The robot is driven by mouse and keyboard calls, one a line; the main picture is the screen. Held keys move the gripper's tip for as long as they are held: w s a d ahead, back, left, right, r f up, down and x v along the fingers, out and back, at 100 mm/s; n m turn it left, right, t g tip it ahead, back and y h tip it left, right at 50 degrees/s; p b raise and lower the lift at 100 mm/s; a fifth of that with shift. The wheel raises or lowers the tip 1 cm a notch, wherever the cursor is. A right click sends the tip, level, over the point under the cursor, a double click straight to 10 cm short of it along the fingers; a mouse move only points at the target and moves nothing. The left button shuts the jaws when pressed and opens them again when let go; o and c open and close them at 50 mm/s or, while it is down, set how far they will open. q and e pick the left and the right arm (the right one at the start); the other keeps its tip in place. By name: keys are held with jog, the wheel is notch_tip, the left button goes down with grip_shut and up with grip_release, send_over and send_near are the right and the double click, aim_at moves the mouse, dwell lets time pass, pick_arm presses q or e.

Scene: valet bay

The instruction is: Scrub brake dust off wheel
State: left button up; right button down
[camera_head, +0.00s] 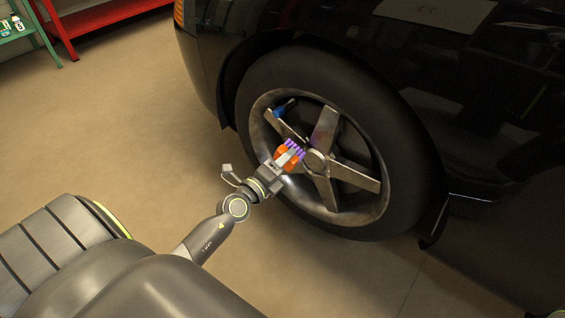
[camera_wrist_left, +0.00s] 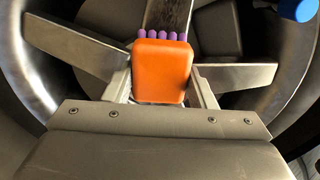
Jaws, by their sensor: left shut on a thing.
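The wheel (camera_head: 327,165) is a dark tyre around a metal rim with several flat spokes and dirty-looking patches. It is on the black car. My left gripper (camera_head: 285,160) is shut on an orange brush (camera_head: 281,155) with purple bristles (camera_head: 295,147). The brush is in front of the spokes, near the hub; I cannot tell whether the bristles touch. In the left wrist view the orange brush block (camera_wrist_left: 162,70) sits between the fingers, with the purple bristles beyond it pointing at a spoke (camera_wrist_left: 168,14). My right gripper is not in view.
The black car body (camera_head: 470,80) overhangs the wheel. A blue-ended part (camera_head: 279,112) shows inside the rim, upper left. A red bench (camera_head: 105,15) and a green shelf (camera_head: 22,32) with small bottles stand at the back left. The floor (camera_head: 120,130) left of the wheel is clear.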

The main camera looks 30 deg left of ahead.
aim_at(278, 148)
pick_arm(q)
jog(key=shift+w, duration=0.9)
dwell(0.3)
jog(key=shift+r, duration=0.1)
jog(key=shift+a+r+p, duration=0.2)
jog(key=shift+a+r, duration=0.2)
jog(key=shift+a, duration=0.45)
jog(key=shift+a+r+p, duration=0.2)
jog(key=shift+a+r, duration=0.2)
jog(key=shift+a, duration=0.4)
jog(key=shift+w+a+r, duration=0.15)
jog(key=shift+a+r, duration=0.35)
jog(key=shift+a, duration=0.4)
jog(key=shift+w+a+r, duration=0.15)
jog(key=shift+a+r, duration=0.3)
jog(key=shift+a, duration=0.4)
jog(key=shift+s, duration=0.1)
jog(key=shift+d+f, duration=0.45)
jog(key=shift+d, duration=0.45)
jog(key=shift+d+f, duration=0.45)
jog(key=shift+d, duration=0.4)
jog(key=shift+s+d+f, duration=0.1)
jog(key=shift+d+f, duration=0.2)
jog(key=shift+d, duration=0.3)
jog(key=shift+s+d+f, duration=0.1)
jog(key=shift+d+f, duration=0.2)
jog(key=shift+d, duration=0.3)
jog(key=shift+d+f, duration=0.3)
jog(key=shift+d, duration=0.3)
